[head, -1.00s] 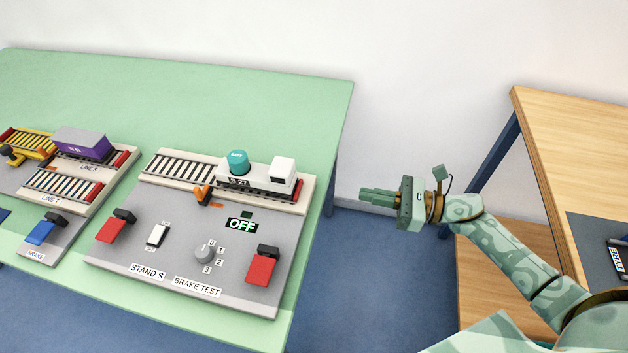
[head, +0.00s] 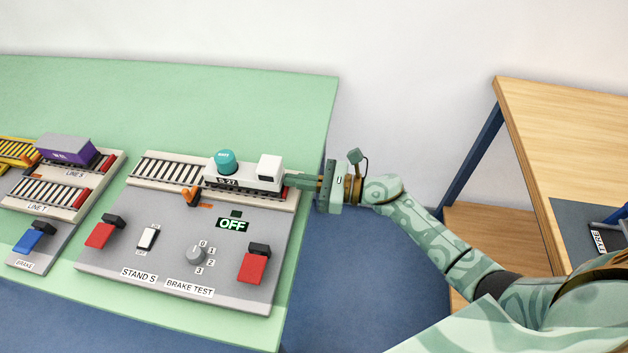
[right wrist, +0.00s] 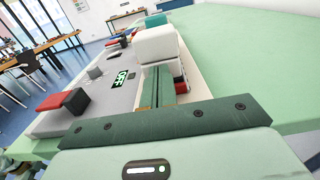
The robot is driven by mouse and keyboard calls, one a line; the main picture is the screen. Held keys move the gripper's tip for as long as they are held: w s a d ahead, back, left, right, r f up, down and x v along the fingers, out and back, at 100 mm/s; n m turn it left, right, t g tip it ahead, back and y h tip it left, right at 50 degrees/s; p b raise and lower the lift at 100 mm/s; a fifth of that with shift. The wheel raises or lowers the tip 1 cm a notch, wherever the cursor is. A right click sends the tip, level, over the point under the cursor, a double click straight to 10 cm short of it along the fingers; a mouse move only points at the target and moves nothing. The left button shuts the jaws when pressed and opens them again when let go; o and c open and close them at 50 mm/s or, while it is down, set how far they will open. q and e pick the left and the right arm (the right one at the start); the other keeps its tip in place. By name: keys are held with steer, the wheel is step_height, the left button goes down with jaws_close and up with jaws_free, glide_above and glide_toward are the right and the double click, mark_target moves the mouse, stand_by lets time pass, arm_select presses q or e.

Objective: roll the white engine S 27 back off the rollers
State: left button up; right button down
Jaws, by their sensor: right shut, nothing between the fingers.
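The white engine S 27 (head: 242,175) sits at the right end of the track on stand S (head: 190,245), with a teal dome on its left part and a white cab on its right. The cab also shows in the right wrist view (right wrist: 155,44). My right gripper (head: 290,179) is shut and empty, its fingertips close to the engine's right end; I cannot tell whether they touch. In the right wrist view the shut fingers (right wrist: 157,90) point at the engine's end. The display (head: 233,224) reads OFF. An orange lever (head: 190,196) stands in front of the track. My left gripper is not in view.
Stand S carries two red pedals (head: 101,233) (head: 254,266), a white rocker switch (head: 148,238) and a grey knob (head: 196,255). A purple wagon (head: 66,150) stands on another track at the left. A wooden table (head: 570,130) is at the right, beyond a gap.

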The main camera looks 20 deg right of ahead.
mark_target(282, 178)
steer(key=shift+w+a, duration=0.15)
steer(key=shift+a, duration=0.05)
steer(key=b+x, duration=0.1)
steer(key=x, duration=0.2)
steer(key=shift+w+a+f+b, duration=0.1)
steer(key=shift+f+b, duration=0.05)
steer(key=shift+b, duration=0.15)
steer(key=shift+w+a, duration=0.1)
